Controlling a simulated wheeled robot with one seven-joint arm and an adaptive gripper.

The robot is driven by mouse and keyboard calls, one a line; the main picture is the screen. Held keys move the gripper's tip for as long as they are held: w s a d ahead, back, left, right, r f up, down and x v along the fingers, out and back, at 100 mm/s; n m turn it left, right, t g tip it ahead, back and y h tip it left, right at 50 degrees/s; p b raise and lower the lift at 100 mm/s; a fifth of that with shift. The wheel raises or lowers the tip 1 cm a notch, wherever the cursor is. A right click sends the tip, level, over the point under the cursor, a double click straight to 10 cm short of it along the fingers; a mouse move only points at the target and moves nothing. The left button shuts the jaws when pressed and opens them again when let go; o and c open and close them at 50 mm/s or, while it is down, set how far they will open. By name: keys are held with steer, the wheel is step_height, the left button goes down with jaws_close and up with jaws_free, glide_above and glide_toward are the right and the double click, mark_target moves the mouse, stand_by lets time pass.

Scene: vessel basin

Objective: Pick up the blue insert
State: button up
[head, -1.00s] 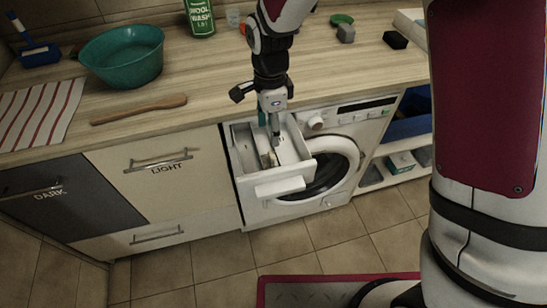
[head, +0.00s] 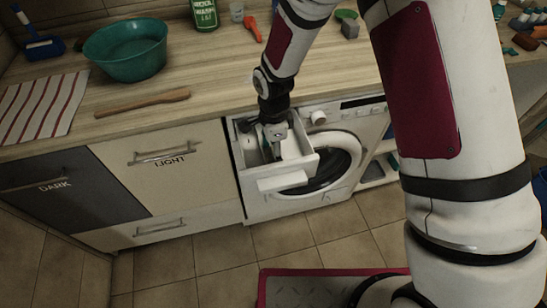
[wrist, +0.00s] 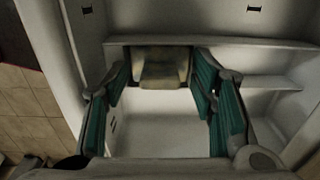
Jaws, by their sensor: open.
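The white detergent drawer (head: 284,183) of the washing machine is pulled out, and its compartments show in the wrist view (wrist: 140,132). My gripper (head: 275,152) points down into the drawer. In the wrist view, my gripper (wrist: 162,78) is open, with its teal-padded fingers apart. A small dull beige-grey piece (wrist: 160,68) with a stepped shape lies between the far ends of the fingers, by a compartment wall. I cannot tell whether the fingers touch it. No clearly blue insert shows in the drawer; the beige-grey piece may be it in dim light.
Drawer walls and a divider (wrist: 285,82) stand close around the fingers.

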steer(key=shift+c, duration=0.6)
steer(key=c, duration=0.9)
steer(key=shift+r, duration=0.1)
